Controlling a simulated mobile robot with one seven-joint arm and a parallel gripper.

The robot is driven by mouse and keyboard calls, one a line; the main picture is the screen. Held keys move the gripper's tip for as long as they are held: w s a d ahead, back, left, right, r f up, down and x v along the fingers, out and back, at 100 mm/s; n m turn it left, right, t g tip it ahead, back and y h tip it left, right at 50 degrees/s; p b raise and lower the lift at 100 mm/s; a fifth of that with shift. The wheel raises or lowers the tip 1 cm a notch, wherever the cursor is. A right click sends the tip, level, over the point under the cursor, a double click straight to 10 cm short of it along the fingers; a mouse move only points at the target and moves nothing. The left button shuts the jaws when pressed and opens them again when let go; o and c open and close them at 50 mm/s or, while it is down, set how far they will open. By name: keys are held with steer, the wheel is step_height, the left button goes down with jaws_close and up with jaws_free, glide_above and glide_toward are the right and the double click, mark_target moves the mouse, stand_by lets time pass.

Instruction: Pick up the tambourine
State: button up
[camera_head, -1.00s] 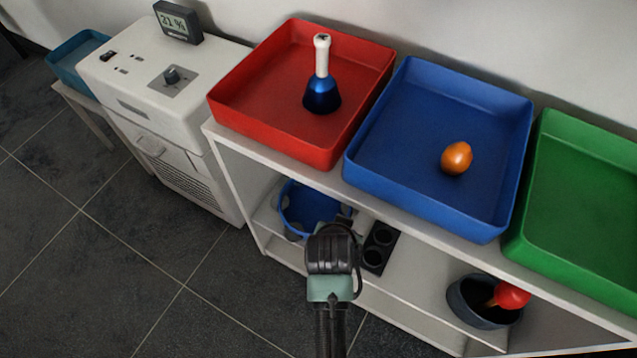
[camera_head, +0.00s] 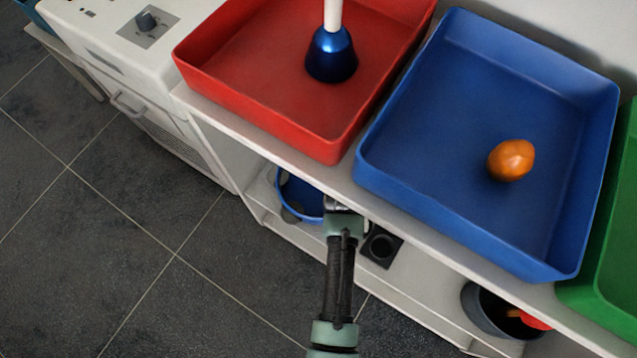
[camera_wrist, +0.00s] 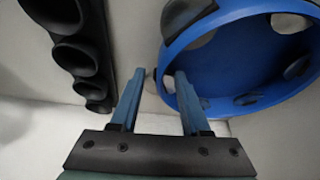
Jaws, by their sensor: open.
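The tambourine is a blue ring with grey jingles, on the lower shelf under the red tray. In the head view the tambourine (camera_head: 286,191) shows partly, its upper part cut off by the top board. In the wrist view the tambourine (camera_wrist: 190,47) fills the upper right, close up. My gripper (camera_wrist: 160,74) is open and empty. The right finger overlaps the ring's near left rim and the left finger is outside it, so the rim appears between the fingertips. Contact cannot be told. In the head view my fingers are hidden under the top board.
A black block with round holes (camera_wrist: 75,50) stands left of my gripper; it also shows in the head view (camera_head: 381,246). The top board's front edge (camera_head: 270,150) overhangs my wrist. A red tray (camera_head: 250,70) holds a handbell; a blue tray (camera_head: 450,110) holds an orange egg-shaped object.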

steer(key=shift+x, duration=0.9)
steer(key=shift+c, duration=0.2)
jaws_close()
stand_by(0.6)
